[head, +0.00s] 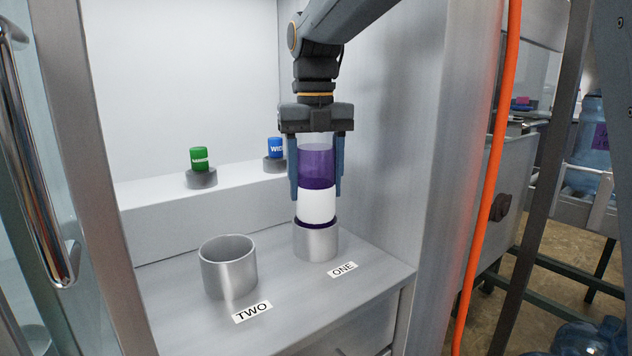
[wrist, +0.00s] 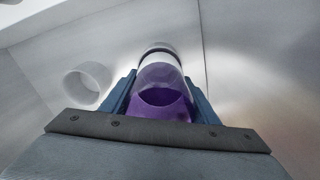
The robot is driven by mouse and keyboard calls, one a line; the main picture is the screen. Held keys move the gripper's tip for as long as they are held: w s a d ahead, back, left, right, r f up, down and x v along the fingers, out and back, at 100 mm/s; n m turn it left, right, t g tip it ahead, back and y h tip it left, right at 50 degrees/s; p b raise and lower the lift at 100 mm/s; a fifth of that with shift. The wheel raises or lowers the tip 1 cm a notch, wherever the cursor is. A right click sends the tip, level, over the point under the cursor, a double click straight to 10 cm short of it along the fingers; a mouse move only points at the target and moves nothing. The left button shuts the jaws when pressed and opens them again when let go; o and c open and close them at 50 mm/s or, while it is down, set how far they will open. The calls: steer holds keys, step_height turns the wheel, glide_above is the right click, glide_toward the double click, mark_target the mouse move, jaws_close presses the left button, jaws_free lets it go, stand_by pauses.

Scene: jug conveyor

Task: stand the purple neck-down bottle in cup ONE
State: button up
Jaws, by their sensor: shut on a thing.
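My gripper (head: 316,190) points down from above and is shut on the bottle, one finger on each side. In the wrist view the bottle (wrist: 162,95) lies between the blue fingers (wrist: 160,100). The label ONE (head: 342,269) is on the shelf in front of the cup.
The empty metal cup TWO (head: 229,268) stands to the left, with its label TWO (head: 252,311) in front. Behind, a ledge bears a green-capped item (head: 199,158) and a blue-capped item (head: 275,148) in small holders. A wall panel (head: 400,120) stands close on the right.

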mark_target(316, 146)
steer(key=o, duration=1)
steer(key=shift+f, duration=0.1)
steer(key=shift+o, duration=0.2)
step_height(316, 146, up, 12)
steer(key=shift+r, duration=0.15)
